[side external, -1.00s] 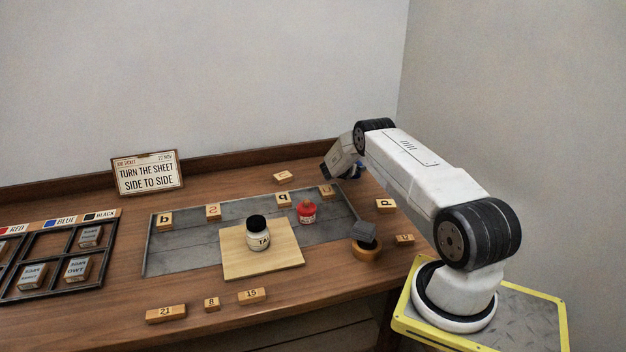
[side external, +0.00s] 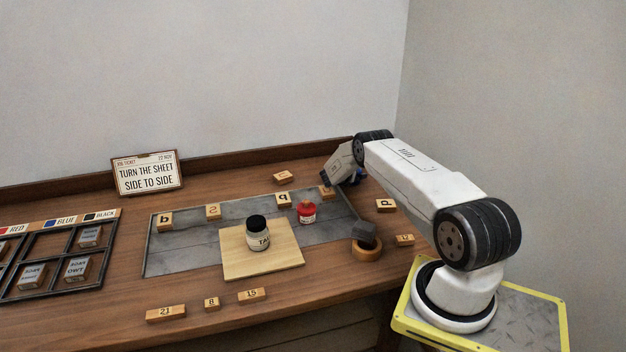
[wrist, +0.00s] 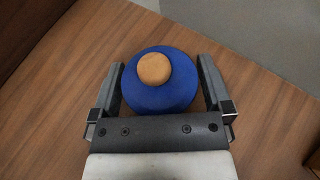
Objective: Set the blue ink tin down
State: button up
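The blue ink tin (wrist: 180,97) is round, with a pale wooden knob on top. In the wrist view it sits between the two fingers of my gripper (wrist: 161,82), which are close against its sides. Much of the tin and the fingers is hidden there. I cannot tell whether its underside touches the wood.
A grey slab (side external: 185,243) carries a pale board (side external: 285,262) with a black-capped jar (side external: 257,238); a red pot (side external: 306,212) stands nearby. A grey-topped dabber (side external: 366,248) stands at the right. Lettered blocks lie around. A sectioned tray (side external: 62,290) is at far left.

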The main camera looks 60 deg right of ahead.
jog(key=shift+r, duration=0.2)
jog(key=shift+v, duration=5.95)
jog(key=shift+w+a+r, duration=0.15)
jog(key=shift+a+r, duration=0.05)
jog(key=shift+a, duration=0.25)
jog(key=s+a+r+m+t+y, duration=0.1)
jog(key=a+r+m+y, duration=0.3)
jog(key=a, duration=0.8)
jog(key=s+a+r+m+y, duration=0.1)
jog(key=a+r+m+y, duration=0.35)
jog(key=a, duration=0.85)
jog(key=s+a+r+m+t+y, duration=0.1)
jog(key=s+a+r+m+y, duration=0.1)
jog(key=a, duration=0.7)
jog(key=s+a+r+m+t+y, duration=0.2)
jog(key=s+a+r+m+y, duration=0.1)
jog(key=s+a+m, duration=0.3)
jog(key=s+a, duration=0.2)
jog(key=a, duration=0.2)
jog(key=shift+s+a+r, duration=0.25)
jog(key=shift+s+r, duration=0.05)
jog(key=shift+r, duration=0.05)
